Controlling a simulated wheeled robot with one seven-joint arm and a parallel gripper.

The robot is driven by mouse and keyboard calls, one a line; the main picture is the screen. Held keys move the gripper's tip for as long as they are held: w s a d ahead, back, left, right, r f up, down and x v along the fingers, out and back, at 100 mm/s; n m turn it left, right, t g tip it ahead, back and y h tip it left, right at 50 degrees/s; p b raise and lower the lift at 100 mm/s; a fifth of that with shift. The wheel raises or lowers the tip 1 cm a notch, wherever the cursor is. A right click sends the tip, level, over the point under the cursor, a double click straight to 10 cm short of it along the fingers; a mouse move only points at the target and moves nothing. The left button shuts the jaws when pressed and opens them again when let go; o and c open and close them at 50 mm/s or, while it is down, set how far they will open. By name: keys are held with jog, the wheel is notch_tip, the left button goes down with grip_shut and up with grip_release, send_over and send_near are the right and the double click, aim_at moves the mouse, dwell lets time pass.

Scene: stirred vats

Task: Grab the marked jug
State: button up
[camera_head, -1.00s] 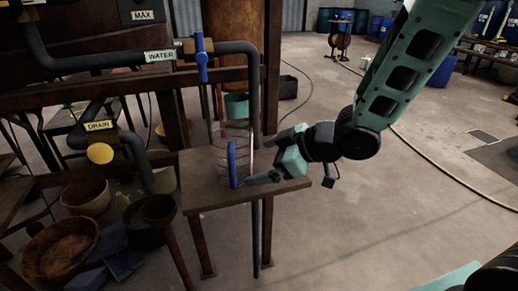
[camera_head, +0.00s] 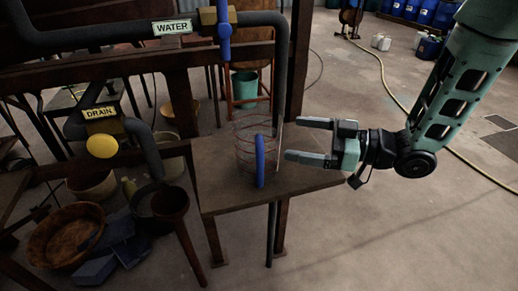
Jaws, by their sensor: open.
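The marked jug (camera_head: 243,149) is clear, with reddish rings around it and a blue upright handle (camera_head: 260,161). It stands upright on a small brown table (camera_head: 222,194), below the end of the water pipe. My gripper (camera_head: 293,139) is to the right of the jug, turned sideways with its fingers pointing left at it. Its two fingers are apart, with nothing seen between them. The fingertips look close to the jug's handle side; I cannot tell whether they touch it.
The water pipe (camera_head: 283,75) comes down right behind the jug, with a blue valve lever (camera_head: 224,42) above. A drain pipe with a yellow knob (camera_head: 101,146) is at left.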

aim_at(261, 132)
jog(key=x, duration=0.4)
jog(key=p+x, duration=0.1)
jog(key=x, duration=0.3)
jog(key=shift+s+a+r+p, duration=0.2)
jog(key=shift+a+p, duration=0.05)
jog(key=shift+p, duration=0.05)
jog(key=shift+w+a+f, duration=0.1)
jog(key=shift+w+a, duration=0.05)
jog(key=shift+a, duration=0.3)
jog(key=c, duration=0.8)
